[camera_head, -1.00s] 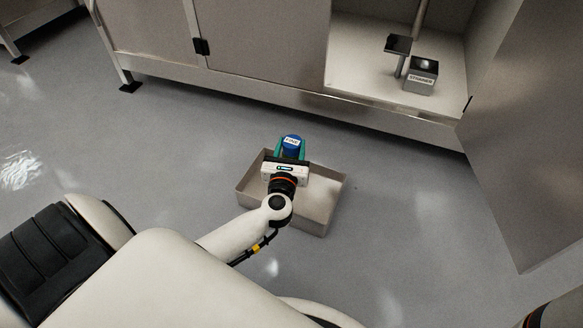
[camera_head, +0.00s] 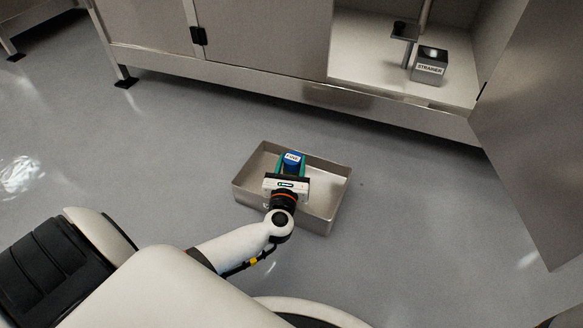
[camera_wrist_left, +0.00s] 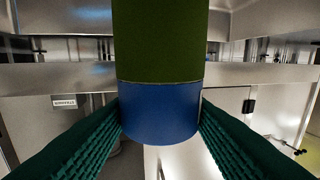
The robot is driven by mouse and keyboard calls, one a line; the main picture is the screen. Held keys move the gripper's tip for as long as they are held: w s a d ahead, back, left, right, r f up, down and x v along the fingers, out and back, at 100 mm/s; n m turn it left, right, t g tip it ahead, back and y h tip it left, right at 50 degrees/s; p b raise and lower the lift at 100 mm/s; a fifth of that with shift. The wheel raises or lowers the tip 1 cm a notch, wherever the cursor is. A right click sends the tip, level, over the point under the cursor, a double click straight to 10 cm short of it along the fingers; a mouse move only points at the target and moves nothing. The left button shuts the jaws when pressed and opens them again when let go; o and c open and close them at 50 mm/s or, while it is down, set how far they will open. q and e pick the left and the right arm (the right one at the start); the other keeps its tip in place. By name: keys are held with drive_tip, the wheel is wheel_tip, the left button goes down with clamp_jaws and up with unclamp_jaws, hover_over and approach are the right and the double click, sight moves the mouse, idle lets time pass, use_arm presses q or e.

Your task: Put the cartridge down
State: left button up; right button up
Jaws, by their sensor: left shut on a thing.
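The cartridge (camera_head: 293,158) has a blue end with a white label and is held by my left gripper (camera_head: 292,172), whose teal fingers are on both sides of it. In the left wrist view the cartridge (camera_wrist_left: 160,110) shows a blue band and a dark green body between the ribbed fingers. The cartridge and gripper are over or inside an open metal tray (camera_head: 338,190) on the floor. I cannot tell whether the cartridge touches the tray bottom, as the gripper hides its lower part. My right gripper is not in view.
A steel cabinet (camera_head: 270,50) stands behind the tray, with an open bay at right holding a box labelled STRAINER (camera_head: 430,68) near a post. An open door (camera_head: 540,140) stands at far right. The grey floor around the tray is clear.

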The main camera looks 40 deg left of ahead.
use_arm(q)
drive_tip(key=shift+f, duration=0.15)
drive_tip(key=o, duration=1.4)
drive_tip(key=shift+c, duration=0.2)
drive_tip(key=shift+r, duration=0.35)
drive_tip(key=p+v, duration=0.3)
drive_tip(key=v, duration=0.3)
drive_tip(key=shift+s+d+p, duration=0.1)
drive_tip(key=shift+s+p, duration=0.15)
drive_tip(key=shift+p, duration=0.1)
drive_tip(key=shift+s+d+f, duration=0.1)
drive_tip(key=shift+s+d, duration=0.15)
drive_tip(key=shift+s, duration=0.2)
